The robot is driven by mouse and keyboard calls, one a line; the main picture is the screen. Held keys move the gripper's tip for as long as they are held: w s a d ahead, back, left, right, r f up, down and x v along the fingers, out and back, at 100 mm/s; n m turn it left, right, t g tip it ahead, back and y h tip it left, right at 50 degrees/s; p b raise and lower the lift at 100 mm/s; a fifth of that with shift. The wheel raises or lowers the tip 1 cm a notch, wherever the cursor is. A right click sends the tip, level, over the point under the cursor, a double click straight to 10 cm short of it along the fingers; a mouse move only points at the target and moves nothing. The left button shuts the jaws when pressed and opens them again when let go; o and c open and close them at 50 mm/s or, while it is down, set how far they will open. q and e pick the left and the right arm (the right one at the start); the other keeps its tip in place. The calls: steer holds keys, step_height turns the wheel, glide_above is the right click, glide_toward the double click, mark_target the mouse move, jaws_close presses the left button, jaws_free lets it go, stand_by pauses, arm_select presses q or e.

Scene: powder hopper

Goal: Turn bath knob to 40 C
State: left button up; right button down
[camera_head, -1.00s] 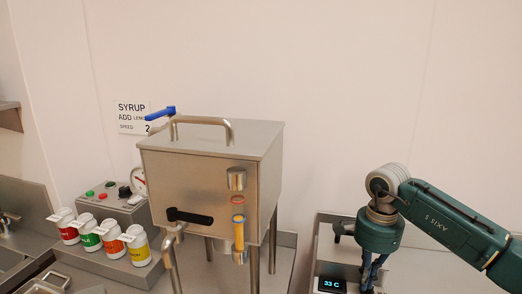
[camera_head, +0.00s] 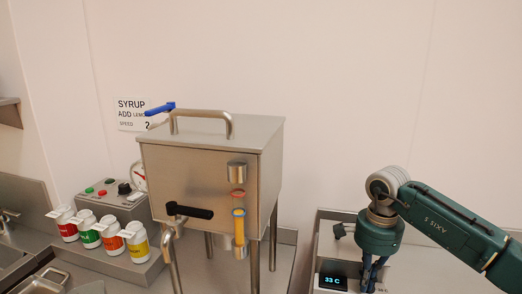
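The bath's dark display (camera_head: 332,281) reads 33 C at the lower right. My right gripper (camera_head: 371,284) points down just to the right of the display, at the bath's front. The knob itself cannot be made out; the fingers cover that spot. The fingertips run close to the bottom edge of the view, and whether they are open or shut on the knob cannot be told. My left gripper is not in view.
A steel hopper (camera_head: 205,165) on legs stands in the middle, with a black handle (camera_head: 189,211) at its front. Several labelled bottles (camera_head: 137,244) stand at left beside a control box (camera_head: 113,200). A sign (camera_head: 131,115) hangs on the wall.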

steer(key=shift+w+r, duration=0.15)
steer(key=shift+w, duration=0.15)
steer(key=shift+w+a, duration=0.1)
steer(key=shift+a, duration=0.05)
steer(key=shift+w+a, duration=0.15)
steer(key=shift+w, duration=0.3)
steer(key=shift+s+a, duration=0.1)
steer(key=shift+a, duration=0.05)
step_height(320, 180, up, 6)
steer(key=p, duration=0.4)
steer(key=shift+s+a, duration=0.1)
steer(key=shift+a, duration=0.05)
steer(key=shift+f, duration=0.2)
